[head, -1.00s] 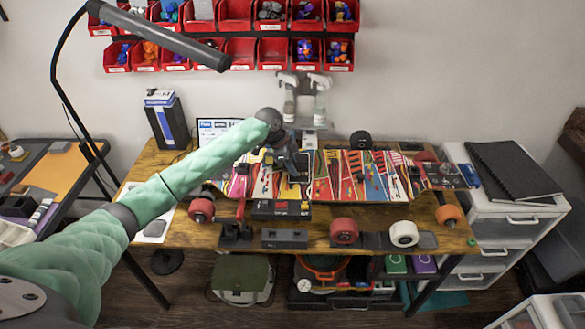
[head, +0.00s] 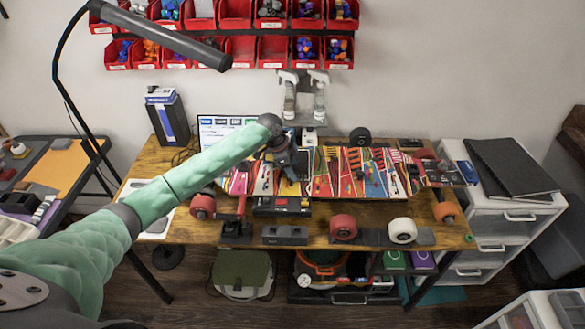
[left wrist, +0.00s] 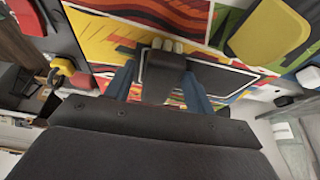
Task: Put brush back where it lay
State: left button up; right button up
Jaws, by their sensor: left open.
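My left gripper (head: 290,178) reaches over the left half of the colourful skateboard deck (head: 345,185) on the wooden bench. In the left wrist view its two blue fingers (left wrist: 158,88) stand apart. A dark piece with several small pale tips, possibly the brush (left wrist: 165,68), shows between the fingers, over the patterned deck. I cannot tell whether it touches the fingers or the deck. In the head view the gripper and arm hide this spot, and I cannot make out a brush there. My right gripper is not in view.
Red wheels (head: 343,227) and a white wheel (head: 403,230) are at the bench's front, beside dark blocks (head: 285,235). Spray bottles (head: 319,95) stand behind the deck. White drawers (head: 505,225) flank the right side. A lamp arm (head: 165,35) hangs at upper left.

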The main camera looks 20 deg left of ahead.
pick_arm(q)
jog(key=shift+r, duration=0.2)
jog(key=shift+a+r, duration=0.15)
jog(key=shift+r, duration=0.1)
jog(key=b+v, duration=0.2)
jog(key=v, duration=0.2)
jog(key=shift+a+r, duration=0.1)
jog(key=shift+a, duration=0.05)
jog(key=b+v, duration=0.2)
jog(key=v, duration=0.5)
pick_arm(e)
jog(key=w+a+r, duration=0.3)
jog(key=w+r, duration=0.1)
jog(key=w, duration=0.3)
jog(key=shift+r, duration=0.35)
pick_arm(q)
jog(key=shift+s, duration=0.1)
